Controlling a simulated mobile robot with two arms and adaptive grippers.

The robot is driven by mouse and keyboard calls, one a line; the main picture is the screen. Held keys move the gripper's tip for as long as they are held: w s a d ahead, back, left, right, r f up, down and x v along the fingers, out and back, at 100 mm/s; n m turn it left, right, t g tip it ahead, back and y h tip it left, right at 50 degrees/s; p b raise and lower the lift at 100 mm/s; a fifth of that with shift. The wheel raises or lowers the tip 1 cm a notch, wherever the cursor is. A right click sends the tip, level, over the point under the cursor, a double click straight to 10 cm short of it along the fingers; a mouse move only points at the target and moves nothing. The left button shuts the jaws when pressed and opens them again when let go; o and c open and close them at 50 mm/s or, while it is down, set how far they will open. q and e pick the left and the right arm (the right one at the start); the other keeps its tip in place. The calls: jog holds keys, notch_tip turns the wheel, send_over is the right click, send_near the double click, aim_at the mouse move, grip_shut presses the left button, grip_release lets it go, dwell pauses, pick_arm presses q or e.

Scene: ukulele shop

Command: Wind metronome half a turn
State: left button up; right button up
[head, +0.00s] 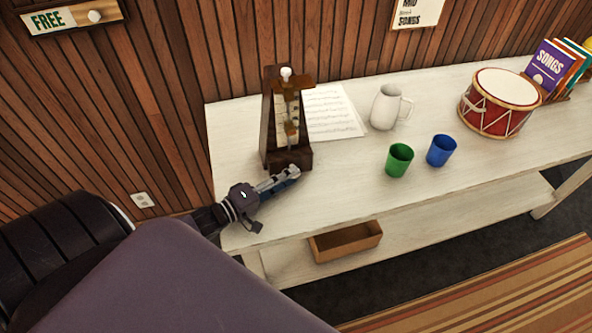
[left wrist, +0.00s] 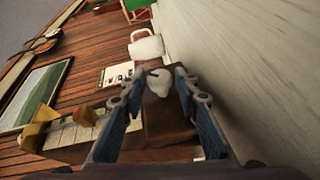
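The dark wooden metronome (head: 270,125) stands upright at the left end of the white table (head: 345,195). It has a white knob (head: 286,72) at its top and a pale scale face. My left gripper (head: 296,171) is low by the front right corner of its base. In the left wrist view, the two blue-padded fingers of the left gripper (left wrist: 160,78) are apart. A small white knob (left wrist: 159,84) shows between their tips, by the brown metronome body (left wrist: 168,130). I cannot tell whether the fingers touch it. My right gripper is not in view.
An open wooden box (head: 346,241) sits on the lower shelf. The table front beside my gripper is clear.

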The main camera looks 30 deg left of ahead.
pick_arm(q)
jog(key=shift+x, duration=1.25)
jog(key=shift+c, duration=0.3)
